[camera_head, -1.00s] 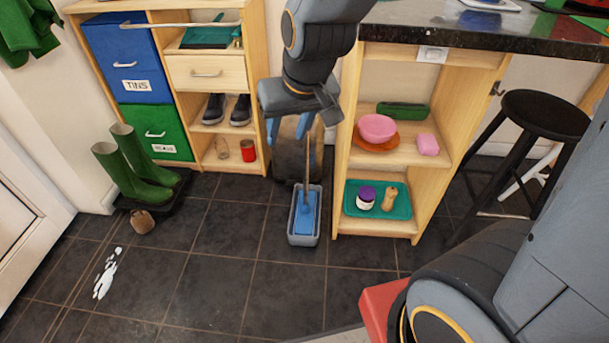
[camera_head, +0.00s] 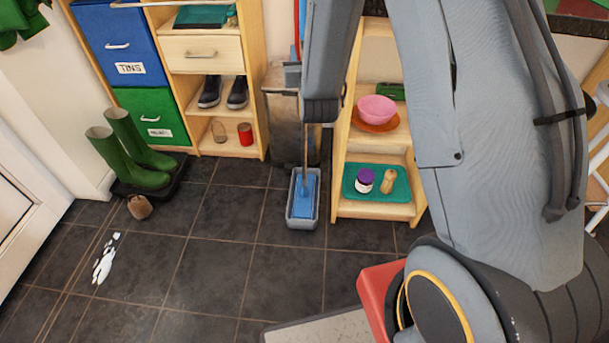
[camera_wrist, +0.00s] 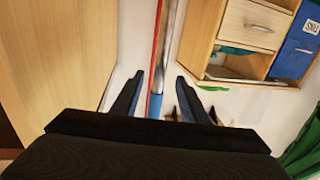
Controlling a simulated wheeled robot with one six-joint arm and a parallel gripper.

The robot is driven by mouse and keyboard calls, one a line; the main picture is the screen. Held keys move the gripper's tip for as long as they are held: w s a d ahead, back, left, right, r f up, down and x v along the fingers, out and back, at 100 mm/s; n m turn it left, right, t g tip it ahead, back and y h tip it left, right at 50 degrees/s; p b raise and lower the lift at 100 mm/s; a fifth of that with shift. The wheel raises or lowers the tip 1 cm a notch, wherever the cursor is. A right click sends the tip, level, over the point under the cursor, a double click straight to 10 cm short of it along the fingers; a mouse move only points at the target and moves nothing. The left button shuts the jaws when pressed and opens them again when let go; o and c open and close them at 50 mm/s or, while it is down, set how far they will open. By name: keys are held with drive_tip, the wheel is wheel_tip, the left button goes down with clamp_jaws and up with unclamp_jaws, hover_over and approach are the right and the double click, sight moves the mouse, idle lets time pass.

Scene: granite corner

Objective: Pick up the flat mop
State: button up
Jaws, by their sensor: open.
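The flat mop stands upright, its blue head (camera_head: 306,190) in a grey tub (camera_head: 303,222) on the floor between the two shelf units. Its thin brown lower pole rises behind my arm, which hides the upper part in the head view. In the wrist view a grey pole with a blue grip (camera_wrist: 156,104), likely the mop's handle, runs between my fingers. My gripper (camera_wrist: 159,76) is open, with a finger on each side of the pole. I cannot tell whether either finger touches it. In the head view my arm mostly hides the gripper.
A thin red pole (camera_wrist: 157,45) runs close beside the grey one. Green boots (camera_head: 135,155) stand on a black tray at left. An open shelf with a teal tray (camera_head: 352,193) stands right of the tub. The middle floor is clear.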

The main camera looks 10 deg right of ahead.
drive_tip(key=w+d+b, duration=0.1)
drive_tip(key=w, duration=0.6)
drive_tip(key=shift+w+r, duration=0.15)
drive_tip(key=shift+w, duration=0.05)
drive_tip(key=shift+r, duration=0.1)
clamp_jaws()
